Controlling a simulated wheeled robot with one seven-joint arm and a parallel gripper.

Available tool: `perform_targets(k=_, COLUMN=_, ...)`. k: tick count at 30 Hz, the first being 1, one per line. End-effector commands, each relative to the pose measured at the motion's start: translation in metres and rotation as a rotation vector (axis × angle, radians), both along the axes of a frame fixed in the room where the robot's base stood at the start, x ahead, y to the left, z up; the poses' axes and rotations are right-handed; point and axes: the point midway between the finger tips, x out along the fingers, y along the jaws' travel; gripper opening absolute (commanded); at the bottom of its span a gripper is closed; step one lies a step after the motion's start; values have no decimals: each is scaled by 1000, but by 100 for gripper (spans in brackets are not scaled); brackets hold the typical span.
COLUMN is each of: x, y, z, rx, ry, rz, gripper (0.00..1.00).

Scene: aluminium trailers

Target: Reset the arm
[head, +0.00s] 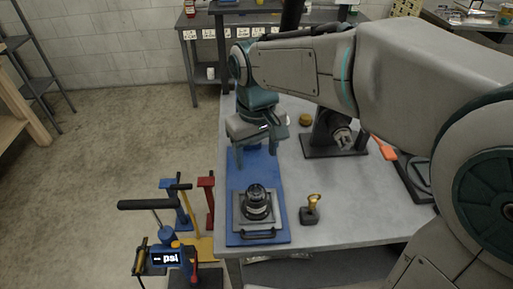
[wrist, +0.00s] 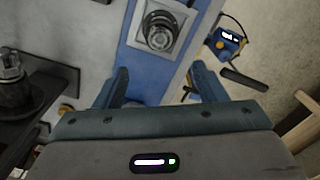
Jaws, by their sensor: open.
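My gripper (head: 262,146) hangs over the far part of the blue board (head: 271,220) on the grey workbench, with its fingers pointing down. In the wrist view my gripper (wrist: 160,84) has its two fingers wide apart, with nothing between them but the blue board and bench below. A black and metal round fitting (head: 257,203) stands on a square plate on the near part of the board. The fitting also shows in the wrist view (wrist: 159,32), ahead of the fingers and apart from them. My arm reaches in from the right.
A small brass-topped piece (head: 312,204) stands right of the board. A dark press-like stand (head: 335,143) and an orange-handled tool (head: 382,147) are behind it. Hand pumps with a psi display (head: 166,258) stand left of the bench. Open floor lies at left.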

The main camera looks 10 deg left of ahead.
Motion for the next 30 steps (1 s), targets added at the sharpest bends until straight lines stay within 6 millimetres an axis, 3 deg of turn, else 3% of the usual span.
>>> perform_targets(k=5, x=0, y=0, z=9, rx=0, ry=0, rz=0, gripper=65)
perform_targets(k=22, x=0, y=0, z=9, rx=-1, ry=1, rz=0, gripper=65)
perform_targets(k=26, x=0, y=-38, z=10, rx=11, ry=-34, rz=-95, gripper=65)
perform_targets(k=30, x=-10, y=-100, z=7, rx=32, ry=-92, rz=-258, gripper=65)
